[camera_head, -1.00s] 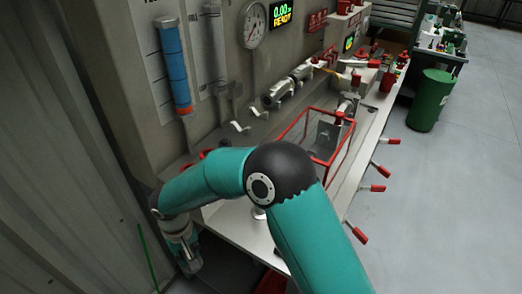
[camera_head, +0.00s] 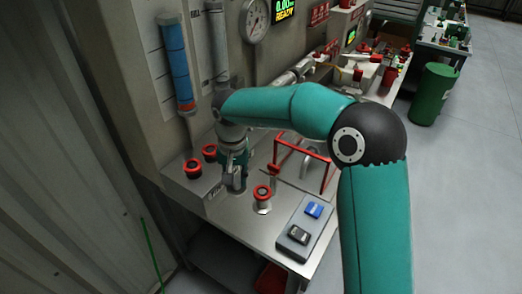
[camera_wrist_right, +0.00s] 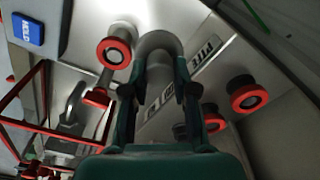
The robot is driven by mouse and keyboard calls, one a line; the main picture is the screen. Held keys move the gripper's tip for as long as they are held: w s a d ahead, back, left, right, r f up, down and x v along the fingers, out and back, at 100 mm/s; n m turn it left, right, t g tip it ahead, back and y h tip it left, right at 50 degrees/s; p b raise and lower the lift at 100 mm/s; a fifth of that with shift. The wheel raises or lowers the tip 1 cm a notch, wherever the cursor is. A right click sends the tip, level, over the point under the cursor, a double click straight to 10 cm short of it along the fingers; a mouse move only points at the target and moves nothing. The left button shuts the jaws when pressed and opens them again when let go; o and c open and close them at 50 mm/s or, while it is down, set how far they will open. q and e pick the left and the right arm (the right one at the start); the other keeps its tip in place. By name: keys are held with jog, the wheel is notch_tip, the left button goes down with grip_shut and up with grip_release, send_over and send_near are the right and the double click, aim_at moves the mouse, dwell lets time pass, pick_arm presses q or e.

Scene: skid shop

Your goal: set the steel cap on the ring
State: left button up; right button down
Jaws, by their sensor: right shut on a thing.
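My right gripper (camera_head: 236,178) points down over the near end of the bench, between the red rings. In the right wrist view its two dark fingers (camera_wrist_right: 159,94) are closed on a grey, round-ended metal piece, which I take for the steel cap (camera_wrist_right: 158,48). The fingers hide part of it. One red ring with a dark centre (camera_head: 262,192) stands on the bench right of the gripper. It also shows in the wrist view (camera_wrist_right: 115,52). Two more red rings (camera_head: 193,168) (camera_head: 210,152) sit on a raised metal block to the left. My left gripper is out of view.
A control box with a blue button (camera_head: 313,210) and a black one lies on the bench front (camera_head: 255,238). A red wire-frame guard (camera_head: 325,182) stands right of the gripper. The wall panel with a blue cylinder (camera_head: 176,68) and a gauge rises behind.

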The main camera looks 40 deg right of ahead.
jog(key=s+d+r+m, duration=0.2)
jog(key=d+r+m, duration=0.1)
jog(key=d+r, duration=0.35)
jog(key=f+b, duration=0.1)
jog(key=f, duration=0.1)
jog(key=f+b, duration=0.3)
jog(key=shift+d+f, duration=0.3)
jog(key=shift+d, duration=0.1)
jog(key=shift+f, duration=0.25)
dwell(0.9)
jog(key=shift+f, duration=0.25)
jog(key=shift+f+b, duration=0.65)
jog(key=shift+b, duration=0.1)
jog(key=shift+f, duration=0.2)
dwell(0.4)
